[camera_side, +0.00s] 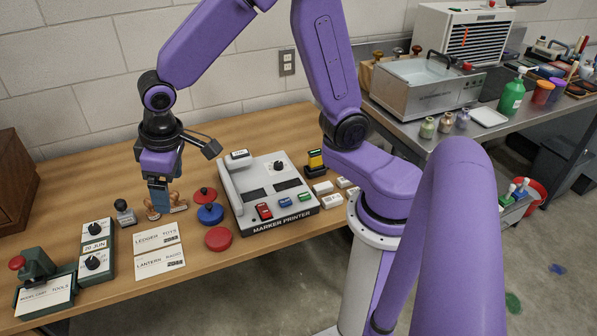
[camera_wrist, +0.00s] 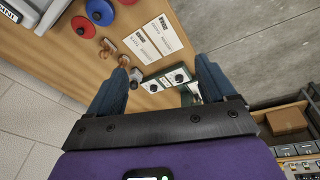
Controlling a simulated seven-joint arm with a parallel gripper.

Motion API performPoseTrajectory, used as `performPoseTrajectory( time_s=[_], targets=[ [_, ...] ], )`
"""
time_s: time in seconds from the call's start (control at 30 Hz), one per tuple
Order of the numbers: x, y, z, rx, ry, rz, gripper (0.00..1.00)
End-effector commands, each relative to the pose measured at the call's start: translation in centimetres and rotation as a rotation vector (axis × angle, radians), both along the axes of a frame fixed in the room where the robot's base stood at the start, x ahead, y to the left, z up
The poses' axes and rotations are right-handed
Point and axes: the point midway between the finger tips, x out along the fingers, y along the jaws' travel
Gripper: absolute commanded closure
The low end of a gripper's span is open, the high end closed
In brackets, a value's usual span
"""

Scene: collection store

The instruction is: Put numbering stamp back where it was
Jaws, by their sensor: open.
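My gripper (camera_side: 159,198) is open and points down over the left part of the wooden table. Its fingers also show in the wrist view (camera_wrist: 164,72), with nothing held between them. A small stamp with a black round handle and grey body (camera_side: 124,211), probably the numbering stamp, stands upright just left of my gripper. In the wrist view a dark stamp (camera_wrist: 136,77) shows beside the left finger, partly hidden. Two wooden-handled stamps (camera_side: 176,203) are right by my gripper in the side view, partly covered by the fingers. I cannot tell whether the fingers touch anything.
A date unit with two dials (camera_side: 94,252) and a green press (camera_side: 36,265) are left. Two label cards (camera_side: 159,254) lie in front. Red and blue round pads (camera_side: 210,214) and the marker printer (camera_side: 268,190) stand right. A wooden cabinet (camera_side: 14,180) is far left.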

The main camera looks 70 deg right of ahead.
Motion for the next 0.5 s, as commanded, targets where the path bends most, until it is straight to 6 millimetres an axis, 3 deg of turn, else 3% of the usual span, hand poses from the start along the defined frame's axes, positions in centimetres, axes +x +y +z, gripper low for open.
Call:
performPoseTrajectory(
  time_s=[0.03,0.3,0.5],
  targets=[
    [-2.3,-0.5,0.7,-0.003,0.013,0.062,0.16],
    [-13.8,-4.4,2.2,-0.028,0.104,0.391,0.16],
    [-20.3,-7.6,2.3,-0.038,0.16,0.597,0.16]
  ],
)
